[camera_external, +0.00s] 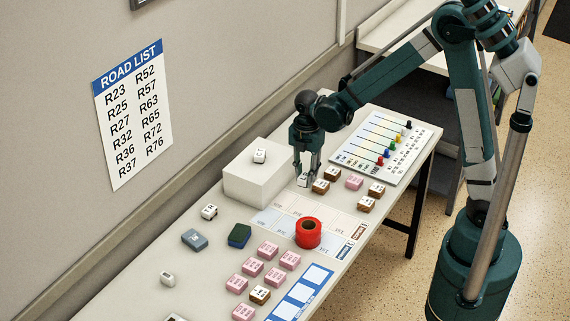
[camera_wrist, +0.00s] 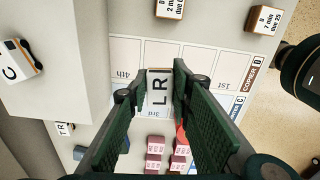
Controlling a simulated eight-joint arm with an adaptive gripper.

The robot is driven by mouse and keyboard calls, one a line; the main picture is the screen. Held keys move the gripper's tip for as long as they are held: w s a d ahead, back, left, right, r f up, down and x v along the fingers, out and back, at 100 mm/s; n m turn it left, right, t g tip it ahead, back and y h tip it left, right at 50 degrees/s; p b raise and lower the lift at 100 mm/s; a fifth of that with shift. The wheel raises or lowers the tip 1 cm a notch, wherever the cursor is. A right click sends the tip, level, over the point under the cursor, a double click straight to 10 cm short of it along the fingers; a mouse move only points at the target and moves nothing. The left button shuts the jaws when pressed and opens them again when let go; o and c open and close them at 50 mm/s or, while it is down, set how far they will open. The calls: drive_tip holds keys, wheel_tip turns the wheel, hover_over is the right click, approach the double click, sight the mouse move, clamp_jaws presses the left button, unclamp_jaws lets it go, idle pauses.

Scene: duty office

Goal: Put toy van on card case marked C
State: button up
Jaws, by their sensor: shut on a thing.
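A red ring (camera_external: 308,233) stands on the printed sheet (camera_external: 276,222). Brown blocks (camera_external: 321,186) and a pink block (camera_external: 354,182) are close right of my gripper.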

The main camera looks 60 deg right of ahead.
sight(306, 174)
wheel_tip(306, 174, up, 7)
drive_tip(key=shift+f, duration=0.1)
drive_tip(key=shift+w+a+r, duration=0.2)
drive_tip(key=shift+r, duration=0.05)
drive_tip(key=w+a+p, duration=0.2)
drive_tip(key=w+a, duration=1.4)
drive_tip(key=a, duration=0.3)
drive_tip(key=w+a+m, duration=0.1)
drive_tip(key=w+a, duration=0.2)
drive_tip(key=a, duration=0.5)
drive_tip(key=w+a, duration=0.3)
drive_tip(key=a, duration=0.6)
drive_tip(key=shift+s+d+f, duration=0.1)
drive_tip(key=shift+s+f, duration=0.05)
drive_tip(key=shift+f, duration=1.2)
drive_tip(key=shift+s+d+f, duration=0.1)
drive_tip(key=shift+f, duration=1.2)
drive_tip(key=shift+f, duration=3.15)
